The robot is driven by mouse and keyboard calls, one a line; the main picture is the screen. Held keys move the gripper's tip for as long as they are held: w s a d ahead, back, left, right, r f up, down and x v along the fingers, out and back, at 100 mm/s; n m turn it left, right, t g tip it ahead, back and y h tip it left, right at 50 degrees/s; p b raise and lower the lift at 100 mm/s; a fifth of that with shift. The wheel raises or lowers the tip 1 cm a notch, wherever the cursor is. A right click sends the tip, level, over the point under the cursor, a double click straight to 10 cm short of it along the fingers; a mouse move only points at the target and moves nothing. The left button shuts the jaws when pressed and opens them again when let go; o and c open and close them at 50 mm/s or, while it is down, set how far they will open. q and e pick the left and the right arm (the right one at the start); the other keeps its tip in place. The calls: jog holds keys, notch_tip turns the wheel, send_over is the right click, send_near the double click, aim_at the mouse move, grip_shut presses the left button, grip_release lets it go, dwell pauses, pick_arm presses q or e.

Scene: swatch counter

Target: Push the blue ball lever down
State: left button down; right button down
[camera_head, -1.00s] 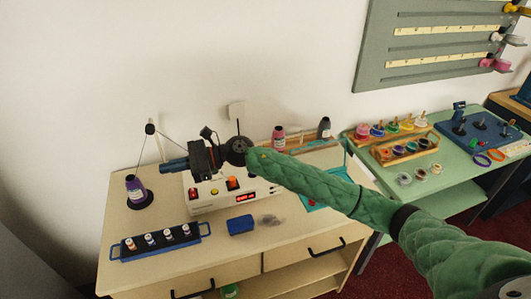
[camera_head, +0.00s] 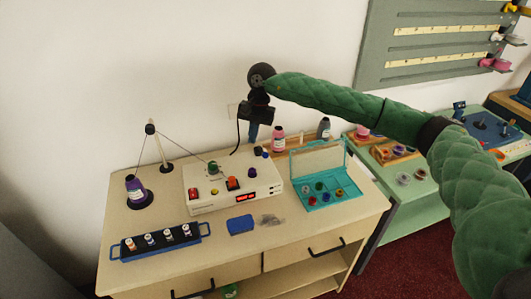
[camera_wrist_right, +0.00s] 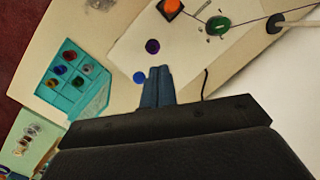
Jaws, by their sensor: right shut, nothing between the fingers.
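The blue ball (camera_head: 265,155) of the lever is at the back right corner of a white control box (camera_head: 220,203). It also shows in the right wrist view (camera_wrist_right: 139,77), just left of the fingertips. My right gripper (camera_head: 251,139) points down above and behind that corner, with its blue fingers (camera_wrist_right: 158,70) shut and empty. In the wrist view the fingertips appear close beside the ball; whether they touch it cannot be told. The lever's stem is not clear. My left gripper is not in view.
A purple knob (camera_wrist_right: 152,46) is near the ball. The box also carries an orange button (camera_head: 233,183) and a green knob (camera_head: 213,167). A teal compartment case (camera_head: 325,200) stands open to the right. Bottles (camera_head: 279,140) stand behind. A blue block (camera_head: 240,225) lies in front.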

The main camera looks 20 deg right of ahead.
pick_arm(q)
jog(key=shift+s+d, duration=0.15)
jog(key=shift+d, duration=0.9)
pick_arm(e)
jog(key=shift+h, duration=0.9)
jog(key=d, duration=0.1)
jog(key=w+d+r, duration=0.1)
jog(key=d, duration=0.3)
jog(key=shift+w+r, duration=0.2)
jog(key=shift+r, duration=0.2)
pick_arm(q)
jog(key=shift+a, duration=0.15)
pick_arm(e)
jog(key=shift+f, duration=0.1)
